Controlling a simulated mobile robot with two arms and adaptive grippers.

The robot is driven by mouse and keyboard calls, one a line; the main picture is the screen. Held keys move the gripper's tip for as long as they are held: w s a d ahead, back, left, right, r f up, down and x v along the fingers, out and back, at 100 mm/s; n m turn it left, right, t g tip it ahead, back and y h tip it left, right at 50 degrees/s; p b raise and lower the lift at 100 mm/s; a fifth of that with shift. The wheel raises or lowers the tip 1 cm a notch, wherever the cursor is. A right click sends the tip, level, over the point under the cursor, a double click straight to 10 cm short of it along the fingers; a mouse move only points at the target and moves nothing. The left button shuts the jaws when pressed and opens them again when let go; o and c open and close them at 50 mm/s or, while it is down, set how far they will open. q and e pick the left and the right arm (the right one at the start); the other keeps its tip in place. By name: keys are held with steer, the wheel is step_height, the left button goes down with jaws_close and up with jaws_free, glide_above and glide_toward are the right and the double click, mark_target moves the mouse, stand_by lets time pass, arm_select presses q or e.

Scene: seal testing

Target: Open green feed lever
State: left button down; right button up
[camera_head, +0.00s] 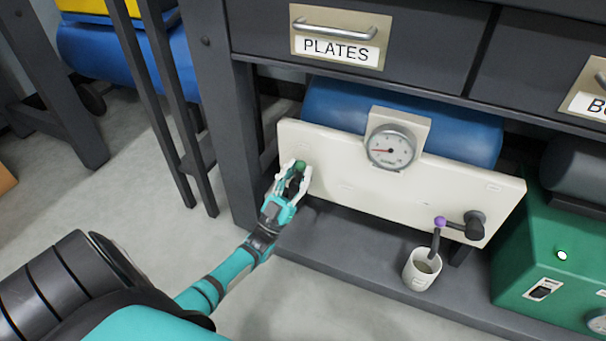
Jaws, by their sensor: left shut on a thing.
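The green knob of the feed lever (300,166) shows at the left end of a cream panel (345,190). My left gripper (296,172) is at this knob, with its white fingers on both sides of it, shut on it. The rest of the lever is hidden behind the fingers. A second lever with a purple knob (440,223) sits at the right end of the panel on a dark pivot (475,224). My right gripper is not in view.
A round gauge (391,148) stands on the panel before a blue tank (440,122). A white cup (422,269) stands on the lower shelf below the purple knob. A green box (545,262) is at right. Drawers, one marked PLATES (335,49), hang above. Dark frame posts stand left.

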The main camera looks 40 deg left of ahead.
arm_select(q)
steer(key=shift+s+a+f+n+y, duration=0.1)
steer(key=shift+n+y, duration=0.6)
steer(key=shift+n, duration=0.05)
steer(key=shift+s+a+f+n+y, duration=0.1)
steer(key=shift+n+y, duration=0.6)
steer(key=shift+n, duration=0.05)
steer(key=c, duration=1.4)
jaws_free()
steer(key=shift+o, duration=0.3)
steer(key=shift+a+r, duration=0.1)
steer(key=shift+r, duration=0.05)
steer(key=v, duration=1.2)
steer(key=shift+f, duration=0.2)
steer(key=shift+w, duration=0.2)
